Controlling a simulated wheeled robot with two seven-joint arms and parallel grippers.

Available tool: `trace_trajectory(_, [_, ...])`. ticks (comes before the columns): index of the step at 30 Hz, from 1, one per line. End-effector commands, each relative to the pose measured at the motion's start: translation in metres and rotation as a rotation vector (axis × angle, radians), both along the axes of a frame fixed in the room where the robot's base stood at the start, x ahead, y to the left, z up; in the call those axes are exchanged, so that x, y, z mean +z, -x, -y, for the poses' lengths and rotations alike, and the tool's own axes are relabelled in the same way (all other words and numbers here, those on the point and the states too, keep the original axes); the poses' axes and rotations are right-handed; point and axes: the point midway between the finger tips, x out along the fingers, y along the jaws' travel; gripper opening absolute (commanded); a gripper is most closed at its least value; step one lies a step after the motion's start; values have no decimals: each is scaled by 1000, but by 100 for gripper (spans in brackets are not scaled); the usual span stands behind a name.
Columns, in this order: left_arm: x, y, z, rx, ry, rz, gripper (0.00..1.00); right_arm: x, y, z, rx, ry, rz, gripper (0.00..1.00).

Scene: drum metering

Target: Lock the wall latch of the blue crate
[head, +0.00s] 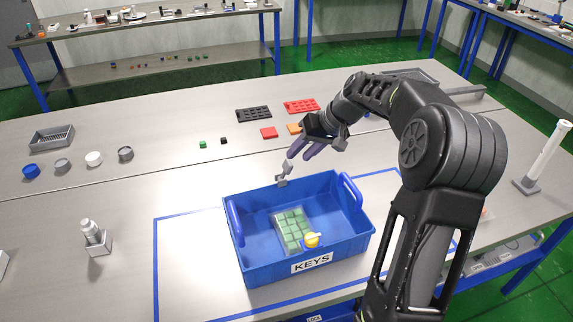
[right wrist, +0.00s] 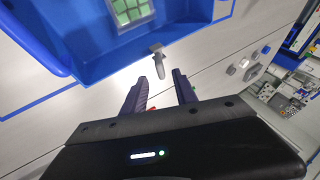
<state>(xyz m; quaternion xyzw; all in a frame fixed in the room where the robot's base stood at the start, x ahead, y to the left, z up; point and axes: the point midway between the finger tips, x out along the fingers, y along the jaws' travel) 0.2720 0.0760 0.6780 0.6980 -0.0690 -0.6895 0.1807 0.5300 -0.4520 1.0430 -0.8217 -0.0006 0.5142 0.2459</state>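The blue crate (head: 272,268) labelled KEYS stands on the table inside a blue outline. A small grey wall latch (head: 281,182) sits on its far wall, with its lever sticking up and outward from the rim. The latch also shows in the right wrist view (right wrist: 158,60). My right gripper (head: 299,156) is open and empty, just beyond the far wall. In the right wrist view its two purple fingers (right wrist: 160,77) are spread apart, with the lever's end near the gap between their tips. I cannot tell whether they touch it. My left gripper is not in view.
Inside the crate lie a tray of green blocks (head: 290,228) and a yellow knob-like object (head: 312,240). Blue handles (head: 351,192) rise at both crate ends. Behind are red (head: 302,106) and black (head: 253,114) trays. A bottle in a holder (head: 97,240) stands left.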

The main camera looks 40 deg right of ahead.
Motion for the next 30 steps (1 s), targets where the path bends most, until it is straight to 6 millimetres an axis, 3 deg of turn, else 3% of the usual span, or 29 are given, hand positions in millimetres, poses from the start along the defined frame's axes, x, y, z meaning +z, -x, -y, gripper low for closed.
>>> trace_trajectory(16, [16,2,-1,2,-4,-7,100,-58,-32,-18,1,-2,-2,35])
trace_trajectory(27, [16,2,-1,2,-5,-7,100,-64,-36,-20,0,0,0,35])
trace_trajectory(30, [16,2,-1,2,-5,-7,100,-64,-36,-20,0,0,-1,26])
